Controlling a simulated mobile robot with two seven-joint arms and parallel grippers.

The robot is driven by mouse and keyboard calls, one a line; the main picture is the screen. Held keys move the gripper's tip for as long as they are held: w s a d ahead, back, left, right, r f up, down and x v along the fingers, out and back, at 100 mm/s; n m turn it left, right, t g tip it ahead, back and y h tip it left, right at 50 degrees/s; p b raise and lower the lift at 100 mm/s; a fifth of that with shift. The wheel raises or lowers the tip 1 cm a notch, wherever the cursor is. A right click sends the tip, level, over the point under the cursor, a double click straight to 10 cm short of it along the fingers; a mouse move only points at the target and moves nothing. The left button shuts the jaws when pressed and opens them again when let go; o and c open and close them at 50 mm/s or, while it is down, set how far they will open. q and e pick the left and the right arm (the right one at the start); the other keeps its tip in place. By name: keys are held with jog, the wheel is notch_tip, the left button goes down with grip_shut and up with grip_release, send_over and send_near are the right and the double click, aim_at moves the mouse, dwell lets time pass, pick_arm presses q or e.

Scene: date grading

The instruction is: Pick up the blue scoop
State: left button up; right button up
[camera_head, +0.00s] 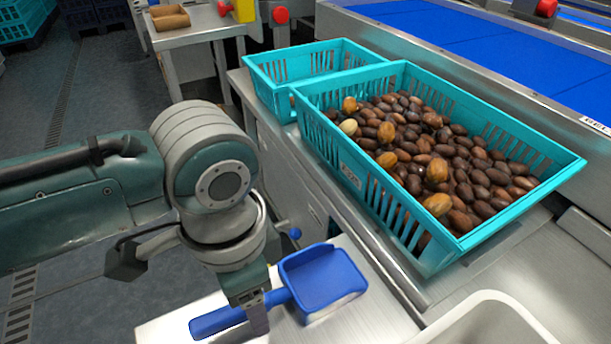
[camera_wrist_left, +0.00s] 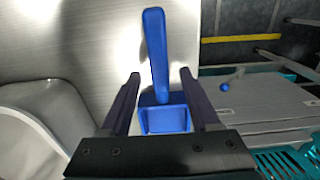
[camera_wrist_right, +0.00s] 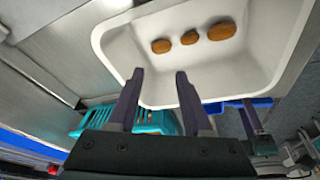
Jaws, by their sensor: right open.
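The blue scoop (camera_head: 320,279) lies on the metal table, its handle toward the lower left in the head view. In the left wrist view the scoop's handle (camera_wrist_left: 155,50) runs up between the fingers of my left gripper (camera_wrist_left: 160,73), with its pan nearer the palm. My left gripper (camera_head: 257,318) is open, pointing down over the handle; a gap shows on each side. I cannot tell its exact height. My right gripper (camera_wrist_right: 160,72) is open and empty in its wrist view, in front of a white tray (camera_wrist_right: 115,58); the head view does not show it.
A teal crate (camera_head: 366,180) full of brown dates stands behind the scoop, with a second teal crate (camera_head: 268,76) beyond. The white tray (camera_head: 480,310) is at the lower right; it holds three dates in the right wrist view. A blue conveyor (camera_head: 450,35) runs behind.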

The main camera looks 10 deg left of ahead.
pick_arm(q)
grip_shut()
dwell(0.3)
dwell(1.0)
